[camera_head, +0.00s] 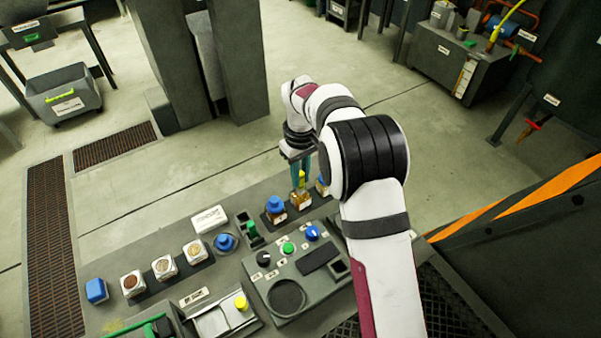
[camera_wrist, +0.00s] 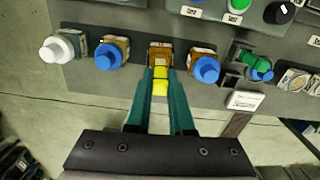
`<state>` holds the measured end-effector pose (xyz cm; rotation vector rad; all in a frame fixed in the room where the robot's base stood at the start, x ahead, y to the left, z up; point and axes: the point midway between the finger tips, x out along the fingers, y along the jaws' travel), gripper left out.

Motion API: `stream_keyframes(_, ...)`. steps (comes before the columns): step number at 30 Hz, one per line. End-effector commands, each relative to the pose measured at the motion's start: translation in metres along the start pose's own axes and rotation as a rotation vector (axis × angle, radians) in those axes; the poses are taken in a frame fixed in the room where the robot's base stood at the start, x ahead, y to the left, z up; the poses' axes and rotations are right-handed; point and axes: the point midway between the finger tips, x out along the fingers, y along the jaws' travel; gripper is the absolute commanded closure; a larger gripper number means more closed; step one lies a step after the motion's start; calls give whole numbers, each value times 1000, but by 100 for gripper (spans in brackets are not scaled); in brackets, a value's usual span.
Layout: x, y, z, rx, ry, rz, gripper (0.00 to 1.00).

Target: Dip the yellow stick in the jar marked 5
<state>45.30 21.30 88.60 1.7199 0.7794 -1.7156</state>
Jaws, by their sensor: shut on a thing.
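My gripper (camera_head: 301,172) is shut on the yellow stick (camera_head: 302,180), which points down over an open amber jar (camera_head: 300,199). In the wrist view the stick (camera_wrist: 160,87) is between the teal fingers (camera_wrist: 160,76), directly in line with the open jar (camera_wrist: 160,52). The stick's lower end is at or just above the jar's mouth; I cannot tell whether it is inside. Blue-lidded amber jars stand on either side, one (camera_wrist: 108,57) to the left and one (camera_wrist: 206,69) to the right. The number on each jar is too small to read.
A white-capped jar (camera_wrist: 62,47) stands at the row's end.

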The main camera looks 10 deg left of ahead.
Motion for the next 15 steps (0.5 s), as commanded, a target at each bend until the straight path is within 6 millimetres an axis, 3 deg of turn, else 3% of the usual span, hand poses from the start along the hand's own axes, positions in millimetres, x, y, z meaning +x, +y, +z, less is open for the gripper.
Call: stream_keyframes(15, 10, 0, 0, -1, -1, 0, 100)
